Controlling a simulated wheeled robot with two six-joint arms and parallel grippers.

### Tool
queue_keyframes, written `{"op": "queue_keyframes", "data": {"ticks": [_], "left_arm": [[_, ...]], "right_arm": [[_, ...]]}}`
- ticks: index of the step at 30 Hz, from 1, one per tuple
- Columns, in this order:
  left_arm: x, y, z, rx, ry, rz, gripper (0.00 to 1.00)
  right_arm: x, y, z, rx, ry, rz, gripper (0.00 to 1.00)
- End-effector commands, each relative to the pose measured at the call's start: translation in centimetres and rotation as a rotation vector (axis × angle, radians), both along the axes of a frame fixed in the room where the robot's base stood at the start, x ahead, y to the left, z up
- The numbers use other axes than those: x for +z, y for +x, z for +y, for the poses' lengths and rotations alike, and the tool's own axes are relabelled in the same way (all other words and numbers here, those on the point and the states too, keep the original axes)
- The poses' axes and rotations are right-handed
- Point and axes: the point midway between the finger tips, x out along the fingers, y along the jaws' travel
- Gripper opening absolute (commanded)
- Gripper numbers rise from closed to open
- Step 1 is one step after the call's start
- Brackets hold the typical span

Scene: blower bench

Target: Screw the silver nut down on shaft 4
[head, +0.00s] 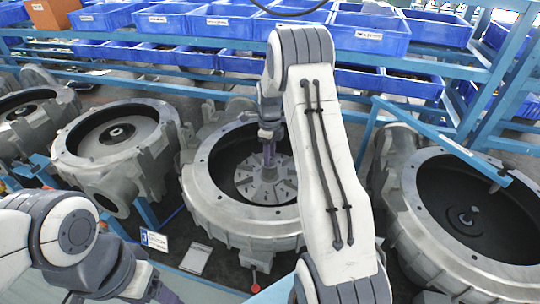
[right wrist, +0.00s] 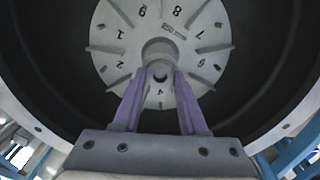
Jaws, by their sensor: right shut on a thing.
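My right gripper (head: 269,152) reaches down into the middle grey housing (head: 213,178), over the silver finned impeller (head: 250,190) at its centre. In the right wrist view its two purple fingers (right wrist: 160,74) are shut on a small round silver piece, which I take to be the silver nut (right wrist: 160,76), at the impeller's hub. The fingers partly cover it, and its thread and the shaft under it are hidden. The impeller face (right wrist: 205,45) carries several numbers. My left gripper (head: 166,295) is at the bottom left, mostly cut off, so its jaws do not show.
Other open grey housings stand at the left (head: 110,140) and right (head: 425,215). Blue bins (head: 370,35) fill the racks behind. A blue bar (head: 440,140) slants over the right housing. A white label (head: 154,240) stands in front. The housing wall closely surrounds my right gripper.

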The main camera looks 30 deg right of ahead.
Motion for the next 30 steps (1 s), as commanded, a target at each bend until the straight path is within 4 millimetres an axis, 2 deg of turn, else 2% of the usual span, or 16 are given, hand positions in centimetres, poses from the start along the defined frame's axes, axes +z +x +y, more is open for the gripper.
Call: {"op": "queue_keyframes", "data": {"ticks": [3, 4, 5, 18, 30], "left_arm": [[-0.01, 0.00, 0.00, 0.000, 0.000, 0.000, 0.70], [0.00, 0.00, 0.00, 0.000, 0.000, 0.000, 0.70], [0.00, 0.00, 0.00, 0.000, 0.000, 0.000, 0.70], [0.00, 0.00, 0.00, 0.000, 0.000, 0.000, 0.70], [-0.02, 0.00, 0.00, 0.000, 0.000, 0.000, 0.70]], "right_arm": [[0.04, 0.20, 0.14, 0.002, 0.001, -0.005, 0.00], [0.04, 0.21, 0.14, 0.002, 0.000, -0.006, 0.49], [0.04, 0.20, 0.13, 0.003, 0.000, -0.006, 0.54], [0.02, 0.06, 0.03, 0.038, 0.000, -0.002, 0.54], [0.01, 0.00, -0.02, 0.637, 0.000, -0.002, 0.54]]}}
